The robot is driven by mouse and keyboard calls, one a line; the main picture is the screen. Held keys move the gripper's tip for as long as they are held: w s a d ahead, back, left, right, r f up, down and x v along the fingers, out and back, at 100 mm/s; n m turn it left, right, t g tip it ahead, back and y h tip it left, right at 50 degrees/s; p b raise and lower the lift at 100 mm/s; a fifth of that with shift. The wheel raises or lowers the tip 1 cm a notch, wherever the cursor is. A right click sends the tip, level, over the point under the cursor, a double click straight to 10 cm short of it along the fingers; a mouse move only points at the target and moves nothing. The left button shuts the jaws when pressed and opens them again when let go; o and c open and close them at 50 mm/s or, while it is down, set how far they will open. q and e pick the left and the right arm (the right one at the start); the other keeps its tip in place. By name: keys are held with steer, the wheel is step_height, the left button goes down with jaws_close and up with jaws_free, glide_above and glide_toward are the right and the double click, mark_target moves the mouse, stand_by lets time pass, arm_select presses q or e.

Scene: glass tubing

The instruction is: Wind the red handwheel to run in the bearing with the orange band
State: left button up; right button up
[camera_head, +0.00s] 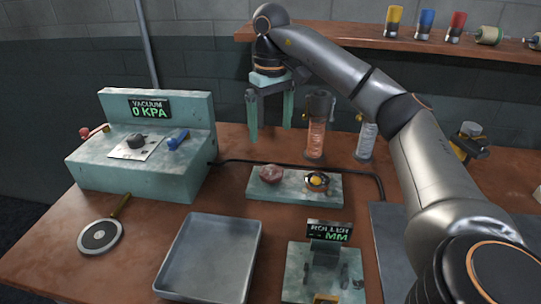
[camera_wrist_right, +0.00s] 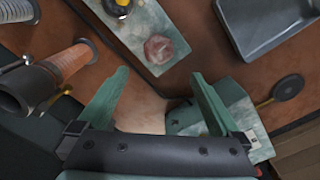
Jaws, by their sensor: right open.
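A faceted dull-red knob (camera_head: 271,173), which looks like the red handwheel, sits on a pale stone-like plate (camera_head: 336,197); the knob also shows in the right wrist view (camera_wrist_right: 158,50). Beside it on the plate is a dark round part with a yellow centre (camera_head: 317,181), also at the top of the wrist view (camera_wrist_right: 118,7). It may be the bearing; I cannot make out an orange band for sure. My right gripper (camera_head: 271,108) points down with its green fingers apart and empty, above and behind the plate. In the wrist view its fingertips (camera_wrist_right: 160,76) are clear of the knob. My left gripper is not seen.
A vacuum console (camera_head: 90,180) reading 0 KPA stands left. An empty grey tray (camera_head: 165,270) and a roller unit (camera_head: 295,270) are in front. A copper-coloured canister (camera_head: 316,140) and a grey one (camera_head: 366,142) stand near my right gripper. A black cable runs behind the plate.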

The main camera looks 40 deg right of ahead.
mark_target(271, 170)
step_height(271, 170, down, 12)
steer(key=shift+d+f+b, duration=0.1)
steer(key=shift+f+b, duration=0.1)
steer(key=shift+b, duration=0.55)
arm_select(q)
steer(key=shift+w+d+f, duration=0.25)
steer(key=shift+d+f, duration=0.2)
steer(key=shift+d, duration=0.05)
arm_select(e)
steer(key=c, duration=1.2)
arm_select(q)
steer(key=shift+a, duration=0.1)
arm_select(e)
steer(key=shift+c, duration=0.2)
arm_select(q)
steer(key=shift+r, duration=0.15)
arm_select(e)
steer(key=shift+r, duration=0.1)
